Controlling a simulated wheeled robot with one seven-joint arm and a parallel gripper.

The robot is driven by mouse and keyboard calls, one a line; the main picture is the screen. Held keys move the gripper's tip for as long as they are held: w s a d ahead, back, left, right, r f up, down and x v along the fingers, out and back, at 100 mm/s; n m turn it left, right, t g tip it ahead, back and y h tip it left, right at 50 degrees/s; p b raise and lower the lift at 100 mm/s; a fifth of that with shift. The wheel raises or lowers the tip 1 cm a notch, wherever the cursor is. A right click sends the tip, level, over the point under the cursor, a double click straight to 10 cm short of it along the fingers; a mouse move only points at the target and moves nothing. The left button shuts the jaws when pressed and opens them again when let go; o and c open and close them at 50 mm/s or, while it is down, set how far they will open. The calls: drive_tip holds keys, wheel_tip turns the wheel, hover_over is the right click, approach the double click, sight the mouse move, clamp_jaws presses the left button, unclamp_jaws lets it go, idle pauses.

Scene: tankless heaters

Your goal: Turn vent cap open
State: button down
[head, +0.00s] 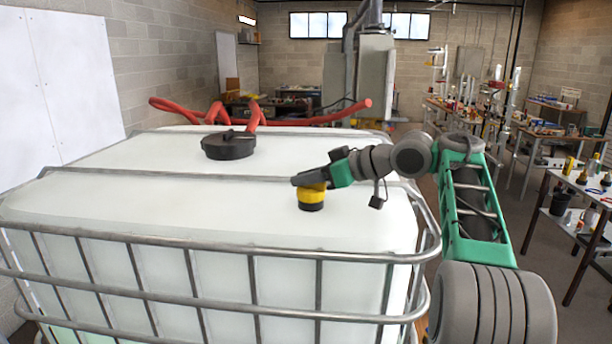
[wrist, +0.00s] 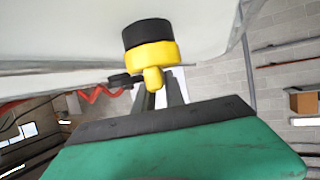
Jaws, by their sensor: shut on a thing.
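The vent cap (head: 311,194) is yellow on top with a black lower part. It sits on top of the white tank (head: 200,208), toward the front right. The cap also shows in the wrist view (wrist: 152,56), where a small yellow tab (wrist: 152,79) sticks out of it. My gripper (head: 308,181) comes from the right, at the cap's yellow part. In the wrist view its two fingers (wrist: 160,92) reach to the yellow tab and are shut on it. The fingers partly hide the top of the cap in the head view.
A metal cage (head: 200,297) surrounds the tank, with bars across its top. A large black lid (head: 228,146) sits farther back left. A red hose (head: 313,119) runs behind it. A work table (head: 585,190) with several items stands at the right.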

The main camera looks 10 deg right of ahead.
idle(0.6)
drive_tip(key=c, duration=1.4)
unclamp_jaws()
drive_tip(key=shift+a, duration=0.1)
